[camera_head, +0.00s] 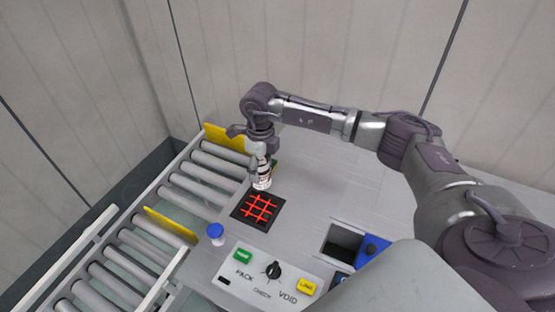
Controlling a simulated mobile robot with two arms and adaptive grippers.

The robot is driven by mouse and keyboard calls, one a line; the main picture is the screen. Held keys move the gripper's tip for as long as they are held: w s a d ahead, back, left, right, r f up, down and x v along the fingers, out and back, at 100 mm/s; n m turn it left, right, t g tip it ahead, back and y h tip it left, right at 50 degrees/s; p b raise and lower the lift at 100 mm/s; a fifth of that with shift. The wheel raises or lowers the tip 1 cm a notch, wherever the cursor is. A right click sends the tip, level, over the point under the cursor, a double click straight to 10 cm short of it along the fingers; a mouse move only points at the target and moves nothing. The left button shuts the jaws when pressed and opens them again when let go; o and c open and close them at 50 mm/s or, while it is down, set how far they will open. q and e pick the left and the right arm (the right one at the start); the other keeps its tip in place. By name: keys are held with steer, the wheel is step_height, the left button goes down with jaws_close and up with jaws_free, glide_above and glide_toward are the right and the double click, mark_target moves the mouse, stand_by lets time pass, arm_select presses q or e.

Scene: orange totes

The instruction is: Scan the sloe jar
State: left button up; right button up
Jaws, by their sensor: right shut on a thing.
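My right gripper (258,158) points down and is shut on a small jar (262,178) with a pale and dark label. The jar is upright, just behind the back corner of a black scanner pad (245,208) with a red grid of lines. I cannot tell from this view if the jar touches the table or hangs just above it, and its label is too small to read. My left gripper is not in view.
A blue-capped container (216,231) stands left of the control panel (232,279) with green, black and yellow controls. A square opening (341,242) and a blue part (373,246) lie to the right. Roller conveyors (190,187) with yellow guards run along the left.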

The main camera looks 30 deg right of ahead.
mark_target(256, 187)
steer(key=a+f+b, duration=0.2)
steer(key=shift+w+a+f, duration=0.25)
steer(key=shift+w+f, duration=0.05)
steer(key=shift+f, duration=0.05)
steer(key=f+b, duration=0.1)
steer(key=f, duration=0.1)
steer(key=d+f+b, duration=0.1)
steer(key=f, duration=0.1)
steer(key=shift+s+f, duration=0.1)
steer(key=shift+f, duration=0.15)
steer(key=shift+a+f+b, duration=0.1)
steer(key=shift+f+b, duration=0.2)
steer(key=shift+b, duration=0.1)
steer(key=shift+a+f, duration=0.1)
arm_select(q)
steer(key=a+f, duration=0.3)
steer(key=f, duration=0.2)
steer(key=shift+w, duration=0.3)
arm_select(e)
steer(key=shift+r+p, duration=1)
steer(key=shift+r, duration=0.6)
steer(key=shift+r+p, duration=0.3)
steer(key=shift+r, duration=0.35)
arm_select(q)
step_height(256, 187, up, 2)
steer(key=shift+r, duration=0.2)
